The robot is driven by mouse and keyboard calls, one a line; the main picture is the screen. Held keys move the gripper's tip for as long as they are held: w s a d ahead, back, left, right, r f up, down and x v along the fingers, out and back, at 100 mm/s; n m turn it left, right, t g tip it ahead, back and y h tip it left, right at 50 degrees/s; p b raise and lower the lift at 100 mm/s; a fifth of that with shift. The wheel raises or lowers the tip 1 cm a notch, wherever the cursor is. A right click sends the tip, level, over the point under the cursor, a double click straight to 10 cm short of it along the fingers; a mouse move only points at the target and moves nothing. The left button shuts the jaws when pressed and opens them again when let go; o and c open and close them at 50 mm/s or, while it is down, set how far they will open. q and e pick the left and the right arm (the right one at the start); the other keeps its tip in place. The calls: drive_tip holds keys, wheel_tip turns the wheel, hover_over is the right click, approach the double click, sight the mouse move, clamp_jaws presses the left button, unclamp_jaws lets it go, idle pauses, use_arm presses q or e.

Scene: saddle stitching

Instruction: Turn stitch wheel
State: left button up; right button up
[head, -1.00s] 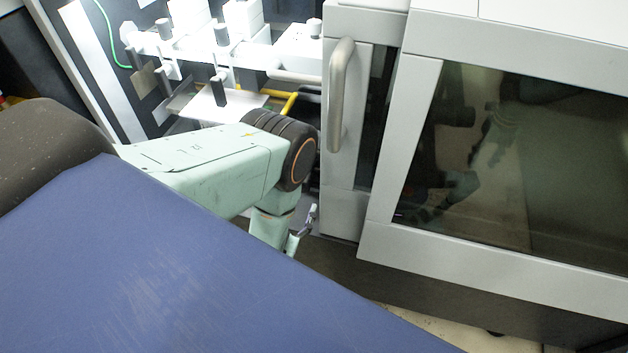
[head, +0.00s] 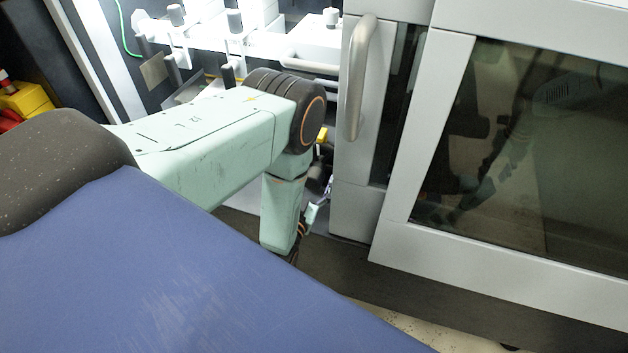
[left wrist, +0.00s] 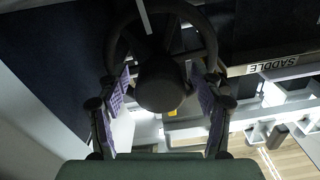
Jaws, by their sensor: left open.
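The stitch wheel (left wrist: 207,30) is a dark handwheel with a thick round hub, at the top middle of the left wrist view. My left gripper (left wrist: 160,84) is open, its two purple-padded fingers on either side of the hub, near the lower part of the rim. I cannot tell whether the pads touch the wheel. In the head view only a small part of my left gripper (head: 318,192) shows, beside the machine and partly behind my arm. I cannot make out the wheel there. My right gripper is not in view.
A grey machine door with a handle (head: 357,78) and a dark-windowed cabinet (head: 530,150) stand right of my arm. Lit white machine parts (head: 255,45) lie behind it. A yellow box with a red button (head: 24,98) is at far left. A "SADDLE" label (left wrist: 277,63) shows upside down.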

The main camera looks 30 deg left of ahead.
use_arm(q)
drive_tip(key=shift+w, duration=0.15)
drive_tip(key=shift+c, duration=0.2)
clamp_jaws()
idle(0.5)
